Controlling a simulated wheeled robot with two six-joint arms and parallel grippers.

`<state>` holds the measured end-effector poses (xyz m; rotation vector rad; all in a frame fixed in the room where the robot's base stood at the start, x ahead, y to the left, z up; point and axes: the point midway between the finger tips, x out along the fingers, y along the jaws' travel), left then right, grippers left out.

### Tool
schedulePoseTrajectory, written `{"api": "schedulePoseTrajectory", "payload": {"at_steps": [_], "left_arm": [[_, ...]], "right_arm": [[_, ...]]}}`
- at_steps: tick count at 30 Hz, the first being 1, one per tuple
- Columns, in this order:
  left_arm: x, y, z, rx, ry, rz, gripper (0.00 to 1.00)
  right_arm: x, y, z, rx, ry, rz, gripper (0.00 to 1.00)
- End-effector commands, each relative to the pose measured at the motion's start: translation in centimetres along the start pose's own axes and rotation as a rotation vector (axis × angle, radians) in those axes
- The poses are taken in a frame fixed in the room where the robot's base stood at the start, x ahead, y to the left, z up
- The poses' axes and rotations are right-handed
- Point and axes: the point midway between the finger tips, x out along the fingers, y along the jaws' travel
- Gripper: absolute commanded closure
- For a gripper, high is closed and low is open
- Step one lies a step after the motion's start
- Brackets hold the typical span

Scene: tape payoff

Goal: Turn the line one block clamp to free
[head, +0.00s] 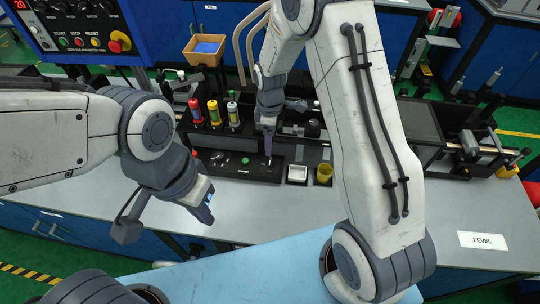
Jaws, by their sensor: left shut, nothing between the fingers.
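I cannot clearly pick out the line one block clamp. A low black panel (228,166) with a small green knob lies on the grey bench, below a row of upright cylinders. My right arm reaches up and over, and its gripper (268,153) points down at this panel, right of the green knob. I cannot tell whether it touches anything, and its fingers are too small and edge-on to read. My left gripper (207,209) is shut and empty above the front of the bench, left of and nearer than the panel.
A metal clamp-like mechanism (470,145) is at the far right. A LEVEL label (483,240) lies on bare bench. A blue control box (80,28) is top left.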

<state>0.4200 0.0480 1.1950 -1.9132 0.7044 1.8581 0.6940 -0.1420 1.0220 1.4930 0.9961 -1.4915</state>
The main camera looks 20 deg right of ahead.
Motion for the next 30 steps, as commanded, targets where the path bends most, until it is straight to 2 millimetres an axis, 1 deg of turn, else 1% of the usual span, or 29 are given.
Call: {"api": "schedulePoseTrajectory", "payload": {"at_steps": [5,9,12,15,18,21,29,30], "left_arm": [[-1.1,0.1,-0.1,0.002,0.0,0.0,1.0],[-1.9,0.1,-0.1,0.003,0.0,0.0,1.0],[-2.4,0.2,-0.1,0.004,0.0,0.0,1.0],[-2.7,0.2,-0.1,0.005,0.0,0.0,1.0],[-2.9,0.2,-0.2,0.005,0.0,0.0,1.0],[-3.0,0.2,-0.2,0.005,0.0,0.0,1.0],[-2.9,0.2,-0.2,0.005,0.0,0.0,1.0],[-2.9,0.2,-0.2,0.005,0.0,0.0,1.0]], "right_arm": [[2.8,-0.2,0.1,0.002,-0.003,-0.007,0.2],[5.4,-0.2,0.1,0.003,-0.003,-0.006,0.2],[7.0,-0.2,0.1,0.003,-0.002,-0.005,0.2],[8.2,-0.2,0.1,0.003,-0.002,-0.003,0.2],[9.0,-0.2,0.1,0.003,-0.001,-0.003,0.2],[9.4,-0.1,0.0,0.003,0.0,-0.001,0.2],[9.6,-0.1,0.0,0.003,0.0,0.0,0.2],[9.6,-0.1,0.0,0.003,0.0,0.0,0.31]]}}
